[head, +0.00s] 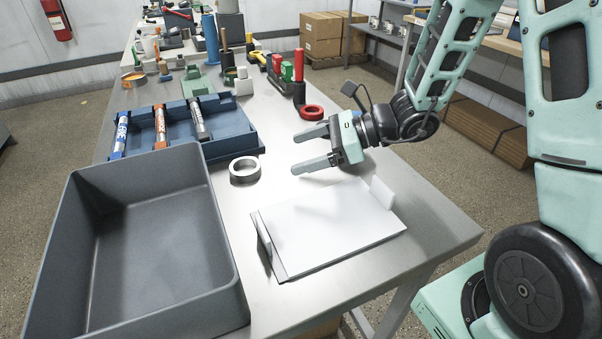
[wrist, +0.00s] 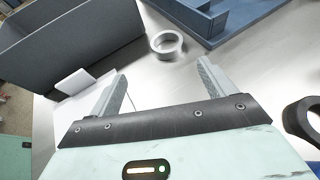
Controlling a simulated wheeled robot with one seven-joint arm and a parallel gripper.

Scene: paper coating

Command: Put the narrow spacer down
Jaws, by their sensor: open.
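A light grey ring (head: 245,179), which looks like the narrow spacer, lies flat on the metal table (head: 290,225). It sits between the blue rack and the white sheet. My gripper (head: 311,150) is open and empty above the table, to the right of the ring, with its fingers pointing left towards it. In the wrist view the ring (wrist: 168,55) lies beyond the fingertips and roughly between them, apart from both fingers. My gripper (wrist: 163,72) shows nothing between its fingers there.
A large grey bin (head: 215,300) stands at the front left. A blue rack (head: 235,142) holding several rods is behind it. A white sheet (head: 330,225) lies on a board with upright end pieces. A red ring (head: 312,112) lies behind my gripper. Tools crowd the far table.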

